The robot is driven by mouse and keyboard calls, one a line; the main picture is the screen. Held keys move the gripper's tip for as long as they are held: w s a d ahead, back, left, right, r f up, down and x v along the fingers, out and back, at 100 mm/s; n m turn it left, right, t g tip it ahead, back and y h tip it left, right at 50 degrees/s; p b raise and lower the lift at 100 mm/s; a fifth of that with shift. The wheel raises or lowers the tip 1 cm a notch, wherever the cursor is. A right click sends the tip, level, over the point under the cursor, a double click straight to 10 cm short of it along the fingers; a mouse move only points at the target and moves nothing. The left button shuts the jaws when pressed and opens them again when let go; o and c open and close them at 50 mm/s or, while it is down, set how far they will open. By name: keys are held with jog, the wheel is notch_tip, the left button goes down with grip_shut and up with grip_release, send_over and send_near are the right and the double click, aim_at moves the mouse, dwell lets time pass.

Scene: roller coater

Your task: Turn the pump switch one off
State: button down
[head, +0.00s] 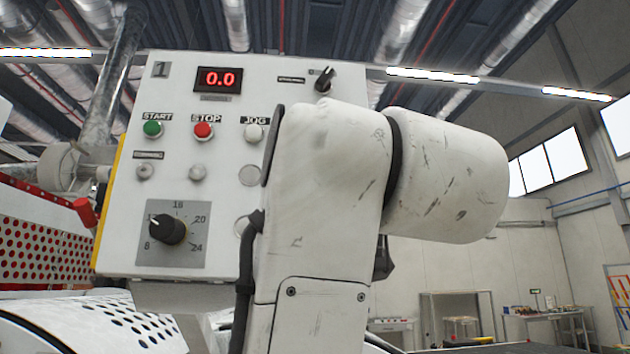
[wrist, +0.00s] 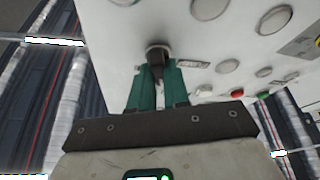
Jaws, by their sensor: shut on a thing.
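In the wrist view my gripper (wrist: 156,82) has its two green fingers closed on either side of a small black switch knob (wrist: 157,56). The knob sits on a pale round collar on the white control panel, beside a small label (wrist: 192,64) that I cannot read. In the head view my white arm stands in front of the right part of the panel (head: 120,230) and hides my gripper and this knob. I cannot read from the label whether it is pump switch one.
Another black selector (head: 324,80) sits at the panel's top right. A red display (head: 218,80) reads 0.0. A green START button (head: 152,129), a red STOP button (head: 203,131), a white JOG button (head: 254,133) and a black dial (head: 167,229) are on the panel. A red perforated guard (head: 40,240) is at left.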

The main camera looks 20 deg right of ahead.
jog(key=shift+n+y, duration=0.4)
jog(key=shift+n, duration=0.5)
jog(key=shift+w, duration=0.1)
jog(key=c, duration=1.1)
grip_release()
jog(key=b+v, duration=0.3)
jog(key=v, duration=0.8)
jog(key=shift+r, duration=0.15)
